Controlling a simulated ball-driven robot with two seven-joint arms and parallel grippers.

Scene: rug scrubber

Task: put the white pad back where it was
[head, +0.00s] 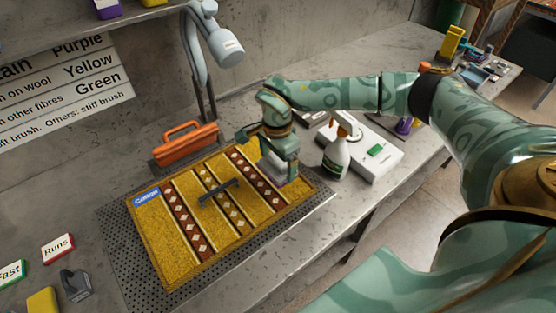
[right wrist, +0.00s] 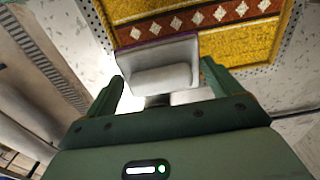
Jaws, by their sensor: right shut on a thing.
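My right gripper (head: 277,160) is shut on the white pad (head: 271,166), over the far right part of the yellow patterned rug (head: 152,232). In the right wrist view, the pad (right wrist: 158,52) sits between the two fingers of the gripper (right wrist: 163,80). A thin purple strip shows along the pad's far edge there. I cannot tell whether the pad touches the rug. The gripper hides part of the pad in the head view. My left gripper is out of view.
The rug lies on a perforated grey mat (head: 122,262). A dark bar-shaped piece (head: 218,192) lies on it. A spray bottle (head: 336,155) and a white box (head: 376,163) stand right of the gripper. A lamp (head: 227,47) hangs above.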

